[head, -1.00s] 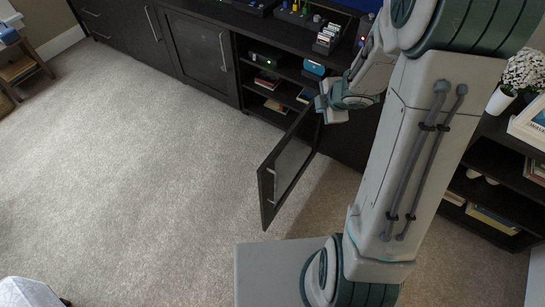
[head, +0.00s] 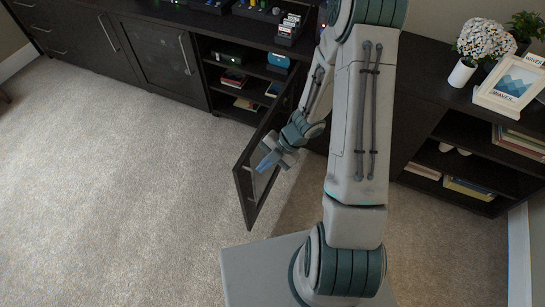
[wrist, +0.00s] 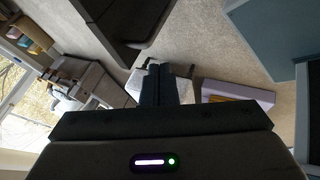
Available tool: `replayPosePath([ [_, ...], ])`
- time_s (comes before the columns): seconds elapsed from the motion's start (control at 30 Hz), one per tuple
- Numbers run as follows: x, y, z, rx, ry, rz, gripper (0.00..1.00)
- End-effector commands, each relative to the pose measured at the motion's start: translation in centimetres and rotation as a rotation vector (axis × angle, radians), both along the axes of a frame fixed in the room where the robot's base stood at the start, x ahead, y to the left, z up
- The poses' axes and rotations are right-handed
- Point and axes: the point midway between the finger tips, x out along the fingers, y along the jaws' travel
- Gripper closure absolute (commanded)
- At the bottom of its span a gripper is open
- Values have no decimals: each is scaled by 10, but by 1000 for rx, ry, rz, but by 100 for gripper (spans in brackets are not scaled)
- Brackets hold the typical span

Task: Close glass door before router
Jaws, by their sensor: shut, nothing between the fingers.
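The glass door (head: 249,207), a dark frame around a pane, stands swung out from the cabinet into the room. Its free edge points towards the front left. Behind it is an open compartment with shelves; a dark box with a small green light (head: 229,55), seemingly the router, sits on the upper shelf. My gripper (head: 264,164) is shut and empty. It overlaps the door's pane near the free edge, seemingly on the right side of the door; I cannot tell whether it touches. The wrist view shows its blue fingers (wrist: 160,84) together.
A blue device (head: 278,62) and books (head: 234,79) share the shelves. A white flower pot (head: 462,73) and a picture frame (head: 512,83) stand on the right-hand unit. The carpet (head: 120,180) left of the door is clear.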

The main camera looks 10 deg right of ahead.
Motion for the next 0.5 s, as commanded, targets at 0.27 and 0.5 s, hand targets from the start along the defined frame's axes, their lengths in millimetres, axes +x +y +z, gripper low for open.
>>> replayPosePath([
  [0.27, 14, 35, -18, 0, -1, 2, 100],
  [0.5, 23, 45, -18, -2, -1, 0, 100],
])
